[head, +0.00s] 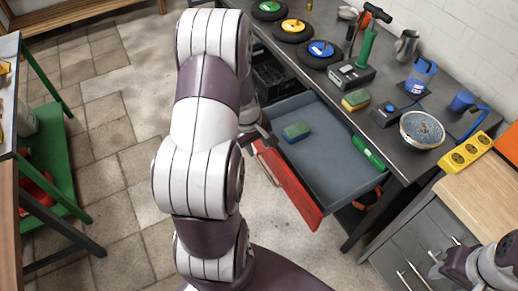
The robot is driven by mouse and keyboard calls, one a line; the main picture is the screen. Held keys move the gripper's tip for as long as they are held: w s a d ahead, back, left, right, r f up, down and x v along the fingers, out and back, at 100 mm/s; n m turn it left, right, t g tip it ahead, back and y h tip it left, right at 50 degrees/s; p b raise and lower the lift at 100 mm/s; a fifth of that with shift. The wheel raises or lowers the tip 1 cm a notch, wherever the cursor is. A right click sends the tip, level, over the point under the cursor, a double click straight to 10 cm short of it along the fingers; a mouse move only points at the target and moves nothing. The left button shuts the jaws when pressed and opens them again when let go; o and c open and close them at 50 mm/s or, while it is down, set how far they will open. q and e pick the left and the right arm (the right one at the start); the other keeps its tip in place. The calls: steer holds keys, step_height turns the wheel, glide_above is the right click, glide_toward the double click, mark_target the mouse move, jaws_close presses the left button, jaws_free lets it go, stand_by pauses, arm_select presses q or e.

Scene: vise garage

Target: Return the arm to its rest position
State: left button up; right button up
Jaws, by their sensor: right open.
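My left arm rises through the middle of the head view. Its gripper (262,137) is mostly hidden behind the arm links, close to the back left edge of the open drawer (322,165). I cannot tell whether its jaws are open or shut, or whether they touch the drawer. My right gripper (437,267) is at the lower right, open, in front of the grey cabinet (415,235); nothing shows between its fingers.
The red-fronted drawer (290,190) sticks out, holding a green-blue sponge (296,131) and a green tool (368,153). The workbench (385,85) carries several items, including a metal bowl (422,130). A green-framed table (45,150) stands left. Tiled floor (115,200) lies between.

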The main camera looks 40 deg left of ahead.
stand_by(0.5)
arm_select(q)
steer(key=s+d+r+m+p, duration=0.1)
steer(key=s+d+r+m, duration=0.2)
steer(key=d+r+m, duration=0.3)
steer(key=s+d+r+m+p, duration=0.2)
steer(key=s+d+r+m, duration=0.2)
steer(key=d, duration=0.6)
step_height(320, 180, up, 3)
steer(key=m, duration=0.3)
steer(key=shift+d+f+m+g+y, duration=0.2)
steer(key=shift+d+m+g+y, duration=0.1)
steer(key=shift+d+m+y, duration=0.1)
steer(key=shift+s, duration=0.1)
